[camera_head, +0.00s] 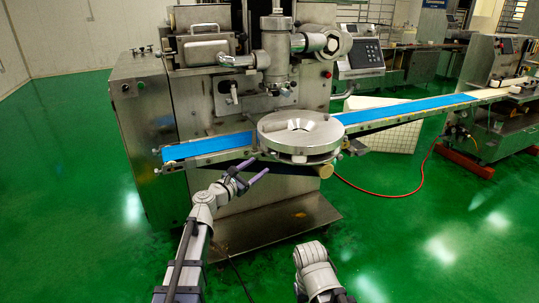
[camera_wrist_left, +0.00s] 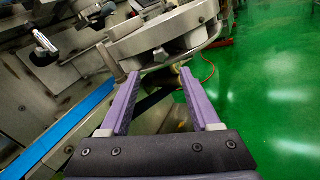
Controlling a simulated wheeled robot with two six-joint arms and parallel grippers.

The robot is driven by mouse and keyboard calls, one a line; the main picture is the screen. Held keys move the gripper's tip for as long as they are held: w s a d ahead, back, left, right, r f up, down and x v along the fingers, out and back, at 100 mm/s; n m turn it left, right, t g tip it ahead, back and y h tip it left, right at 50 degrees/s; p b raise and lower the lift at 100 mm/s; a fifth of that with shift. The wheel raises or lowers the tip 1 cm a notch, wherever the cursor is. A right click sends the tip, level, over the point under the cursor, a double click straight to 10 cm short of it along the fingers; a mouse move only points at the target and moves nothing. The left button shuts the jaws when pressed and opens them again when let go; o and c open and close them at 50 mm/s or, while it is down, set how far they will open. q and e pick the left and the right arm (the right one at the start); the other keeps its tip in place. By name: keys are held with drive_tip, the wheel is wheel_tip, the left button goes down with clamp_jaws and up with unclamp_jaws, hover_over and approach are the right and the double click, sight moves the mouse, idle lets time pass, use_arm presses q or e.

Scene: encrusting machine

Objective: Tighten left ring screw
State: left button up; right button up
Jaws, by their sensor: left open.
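My left gripper (camera_head: 257,168) is open and empty, just in front of and below the round steel disc unit (camera_head: 278,138). In the left wrist view my left gripper (camera_wrist_left: 158,74) has its two purple fingers apart, with the underside of the disc unit (camera_wrist_left: 160,36) beyond the tips. A small screw-like part (camera_wrist_left: 160,53) shows on the disc's rim there. A knob on a stem (camera_wrist_left: 44,43) stands farther left. I cannot tell which of these is the left ring screw. My right arm (camera_head: 315,270) shows at the bottom, its gripper out of view.
A blue conveyor belt (camera_head: 210,147) runs past both sides of the disc. The steel machine body (camera_head: 143,110) stands behind. A red hose (camera_head: 385,193) lies on the green floor (camera_head: 440,235). The floor in front is mostly clear.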

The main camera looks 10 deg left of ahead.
sight(272, 157)
use_arm(q)
drive_tip(key=x, duration=0.7)
drive_tip(key=shift+w+d, duration=0.2)
drive_tip(key=shift+w, duration=0.15)
drive_tip(key=shift+c, duration=0.3)
clamp_jaws()
